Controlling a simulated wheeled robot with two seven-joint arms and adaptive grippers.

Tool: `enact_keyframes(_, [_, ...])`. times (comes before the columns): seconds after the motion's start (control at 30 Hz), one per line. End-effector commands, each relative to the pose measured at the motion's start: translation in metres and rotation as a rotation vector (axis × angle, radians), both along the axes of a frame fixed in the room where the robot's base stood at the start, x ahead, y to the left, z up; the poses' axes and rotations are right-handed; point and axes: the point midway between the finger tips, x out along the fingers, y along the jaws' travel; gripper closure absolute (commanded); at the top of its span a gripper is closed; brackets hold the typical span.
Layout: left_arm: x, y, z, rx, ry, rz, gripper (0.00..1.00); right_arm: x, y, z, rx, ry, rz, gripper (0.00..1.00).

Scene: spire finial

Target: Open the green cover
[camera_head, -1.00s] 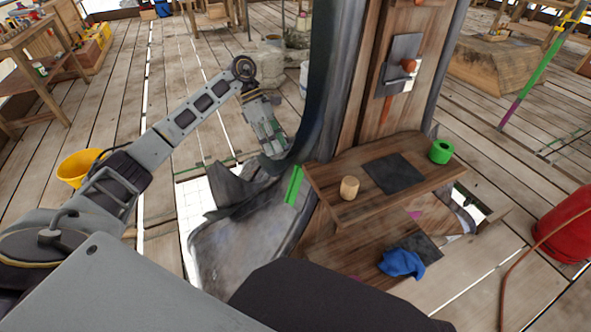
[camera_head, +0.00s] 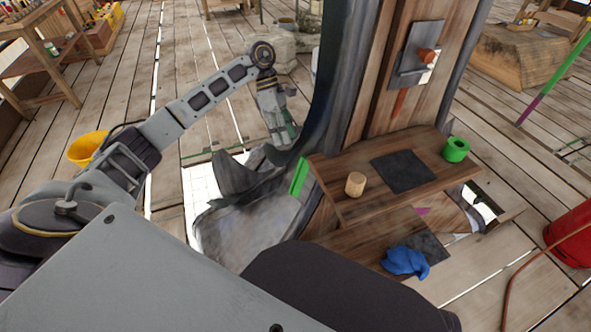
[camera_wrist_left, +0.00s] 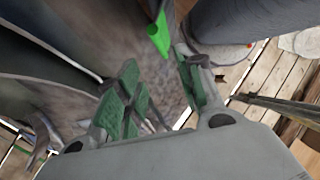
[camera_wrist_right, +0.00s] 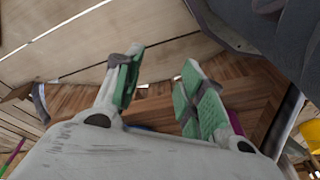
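A narrow bright green strip (camera_head: 299,177), which may be the green cover or its edge, stands tilted at the left end of the wooden shelf. A green piece, probably the same strip, shows in the left wrist view (camera_wrist_left: 159,35), beyond my fingers. My left gripper (camera_head: 282,138) is beside the dark curved panel, above and slightly left of the strip in the head view. In its wrist view (camera_wrist_left: 162,88) the fingers are apart with nothing between them. My right gripper (camera_wrist_right: 163,88) is open and empty above wooden boards; it is hidden in the head view.
On the shelf (camera_head: 360,208) are a tan cylinder (camera_head: 355,184), a dark square (camera_head: 403,171) and a green ring (camera_head: 457,149). A blue cloth (camera_head: 406,262) lies on the lower step. A yellow bucket (camera_head: 87,148) is at left, a red container (camera_head: 571,238) at right.

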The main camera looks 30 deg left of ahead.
Motion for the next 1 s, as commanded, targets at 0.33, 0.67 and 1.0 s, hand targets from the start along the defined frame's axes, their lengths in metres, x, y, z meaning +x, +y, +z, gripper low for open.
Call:
enact_keyframes(0.33, [-0.011, -0.019, -0.038, -0.001, 0.003, -0.003, 0.63, 0.0, 0.001, 0.004, 0.006, -0.006, 0.001, 0.6])
enact_keyframes(0.67, [-0.02, -0.038, -0.076, 0.0, 0.002, -0.002, 0.63, 0.003, 0.004, 0.016, 0.017, -0.031, 0.002, 0.6])
enact_keyframes(1.0, [-0.028, -0.053, -0.105, -0.001, 0.001, -0.002, 0.63, 0.005, 0.005, 0.026, 0.023, -0.047, 0.004, 0.6])
